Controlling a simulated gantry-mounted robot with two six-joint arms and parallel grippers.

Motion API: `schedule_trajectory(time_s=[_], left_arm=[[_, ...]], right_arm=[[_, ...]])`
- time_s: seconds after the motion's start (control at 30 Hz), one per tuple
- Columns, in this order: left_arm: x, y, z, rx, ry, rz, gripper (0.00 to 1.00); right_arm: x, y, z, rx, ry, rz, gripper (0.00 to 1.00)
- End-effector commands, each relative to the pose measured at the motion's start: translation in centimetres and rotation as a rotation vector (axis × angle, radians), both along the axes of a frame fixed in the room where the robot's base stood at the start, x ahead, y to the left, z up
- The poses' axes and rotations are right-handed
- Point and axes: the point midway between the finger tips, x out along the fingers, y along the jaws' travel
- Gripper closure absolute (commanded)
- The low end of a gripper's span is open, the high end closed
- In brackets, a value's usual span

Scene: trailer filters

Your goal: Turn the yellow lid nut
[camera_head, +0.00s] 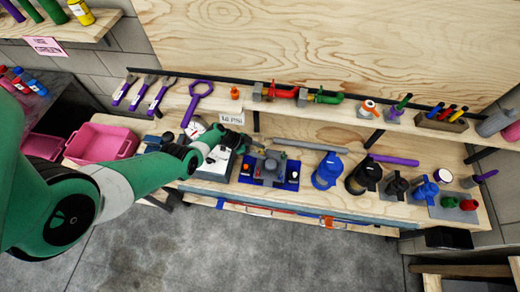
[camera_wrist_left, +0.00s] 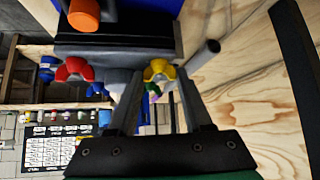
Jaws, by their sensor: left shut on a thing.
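In the left wrist view, the yellow lid nut (camera_wrist_left: 160,69) sits at the dark edge of a unit, between the tips of my left gripper (camera_wrist_left: 159,74). The fingers are shut on it, one on each side. A red nut (camera_wrist_left: 74,69) of similar winged shape sits beside it to the left. In the head view, my left gripper (camera_head: 240,143) is over the bench, beside a grey unit on a blue base (camera_head: 268,183). My right gripper is not in view.
Blue (camera_head: 328,170) and black (camera_head: 363,176) filter housings stand right of the unit. A pink bin (camera_head: 100,141) is at the left. A shelf above holds purple wrenches (camera_head: 197,100) and red and green tools. An orange cap (camera_wrist_left: 84,14) shows in the wrist view.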

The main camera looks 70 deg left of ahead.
Motion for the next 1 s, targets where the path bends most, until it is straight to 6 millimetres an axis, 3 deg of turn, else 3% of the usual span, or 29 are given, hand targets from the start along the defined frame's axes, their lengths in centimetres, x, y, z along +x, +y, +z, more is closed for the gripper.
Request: schedule_trajectory(time_s=[0.3, 0.87, 0.9, 1.0], left_arm=[[0.01, 0.27, -0.16, 0.006, 0.0, -0.098, 1.0], [0.0, 0.13, 0.25, 0.004, -0.004, -0.125, 1.0], [0.0, 0.11, 0.25, 0.004, -0.005, -0.125, 0.46], [-0.01, 0.1, 0.24, 0.003, -0.003, -0.126, 0.28]], right_arm=[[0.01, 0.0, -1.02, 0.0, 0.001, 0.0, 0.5], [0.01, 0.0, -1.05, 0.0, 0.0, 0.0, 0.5], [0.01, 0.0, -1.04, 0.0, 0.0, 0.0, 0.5], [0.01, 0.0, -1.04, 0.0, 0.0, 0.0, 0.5]])
